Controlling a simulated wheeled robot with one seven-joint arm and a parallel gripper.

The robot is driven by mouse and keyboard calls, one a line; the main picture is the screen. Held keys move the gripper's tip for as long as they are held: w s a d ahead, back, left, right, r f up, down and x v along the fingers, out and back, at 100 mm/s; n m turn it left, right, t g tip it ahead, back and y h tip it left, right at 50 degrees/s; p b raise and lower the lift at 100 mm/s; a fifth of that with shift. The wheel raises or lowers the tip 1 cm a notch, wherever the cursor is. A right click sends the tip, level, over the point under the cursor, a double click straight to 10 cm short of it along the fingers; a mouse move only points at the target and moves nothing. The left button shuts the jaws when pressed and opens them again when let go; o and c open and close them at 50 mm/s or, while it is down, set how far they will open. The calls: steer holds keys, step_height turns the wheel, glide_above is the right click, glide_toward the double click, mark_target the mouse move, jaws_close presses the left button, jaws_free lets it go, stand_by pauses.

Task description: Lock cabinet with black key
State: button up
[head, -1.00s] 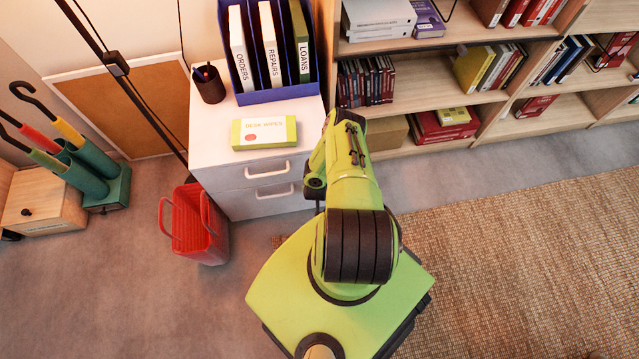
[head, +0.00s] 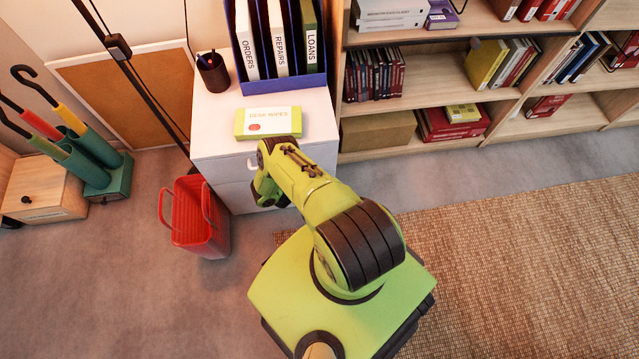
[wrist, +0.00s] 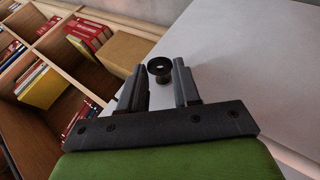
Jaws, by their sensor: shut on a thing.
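The white cabinet (head: 210,140) stands against the wall in the head view, its front drawers partly behind my arm. Its pale surface (wrist: 235,75) fills the right of the wrist view. My gripper (wrist: 159,68) is shut on a small black round piece, which I take as the black key (wrist: 162,79), between its fingertips. The rest of the key is hidden or too small to make out. The key is in front of the pale surface; I cannot tell whether it touches. In the head view my arm reaches to the cabinet front and hides the fingertips. No lock is clearly visible.
A desk wipes box (head: 268,122), a blue file holder (head: 285,88) and a pen cup (head: 212,75) stand on the cabinet. A red basket (head: 195,222) is left of it. Bookshelves (head: 430,95) stand on the right.

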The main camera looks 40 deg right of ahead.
stand_by(0.3)
steer(key=o, duration=1.1)
steer(key=shift+c, duration=0.2)
steer(key=shift+r, duration=0.1)
steer(key=p+v, duration=0.6)
steer(key=v, duration=0.9)
steer(key=shift+a+r+p, duration=0.15)
steer(key=shift+a+p, duration=0.15)
